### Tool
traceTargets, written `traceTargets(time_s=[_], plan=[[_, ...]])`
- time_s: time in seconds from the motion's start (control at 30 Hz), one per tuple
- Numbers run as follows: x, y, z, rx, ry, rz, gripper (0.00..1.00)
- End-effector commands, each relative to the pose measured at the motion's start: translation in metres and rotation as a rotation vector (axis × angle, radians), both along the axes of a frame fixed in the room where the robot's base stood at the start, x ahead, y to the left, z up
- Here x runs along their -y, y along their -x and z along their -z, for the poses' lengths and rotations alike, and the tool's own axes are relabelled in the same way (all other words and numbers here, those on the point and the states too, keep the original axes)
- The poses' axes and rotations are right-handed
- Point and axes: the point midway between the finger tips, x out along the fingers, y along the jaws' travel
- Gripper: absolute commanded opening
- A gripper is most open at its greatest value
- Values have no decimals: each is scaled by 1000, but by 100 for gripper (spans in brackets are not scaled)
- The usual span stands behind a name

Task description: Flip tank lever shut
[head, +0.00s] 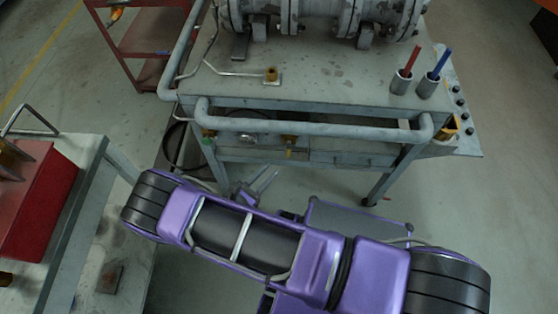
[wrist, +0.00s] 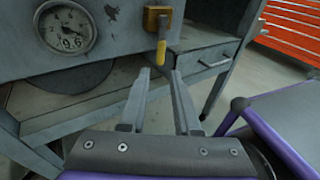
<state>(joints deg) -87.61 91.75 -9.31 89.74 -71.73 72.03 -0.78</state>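A lever with a yellow grip (wrist: 161,52) hangs down from a brass valve body (wrist: 156,18) on the grey cart's front panel in the wrist view. The lever also shows small in the head view (head: 289,153), under the cart's front rail. My gripper (wrist: 160,71) is open and empty. Its two fingers point toward the panel, and the yellow grip's lower end appears between and just above the fingertips. In the head view, my gripper (head: 270,170) is below and left of the lever, apart from it. Most of its body is hidden by my arm.
A round gauge (wrist: 67,27) sits left of the valve. A drawer (wrist: 207,63) is to its right. The cart's front rail (head: 310,122) runs above the lever. A red box (head: 38,205) stands on a side table at left. An orange cabinet (wrist: 295,30) is behind.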

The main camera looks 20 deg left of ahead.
Motion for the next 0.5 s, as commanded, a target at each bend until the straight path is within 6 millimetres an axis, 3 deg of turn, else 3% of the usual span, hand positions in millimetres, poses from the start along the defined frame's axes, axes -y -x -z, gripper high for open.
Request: traceTargets(time_s=[0.2,0.5], plan=[[-19,49,-8,-1,-3,-3,31],[-32,86,-14,0,-3,-2,31]])
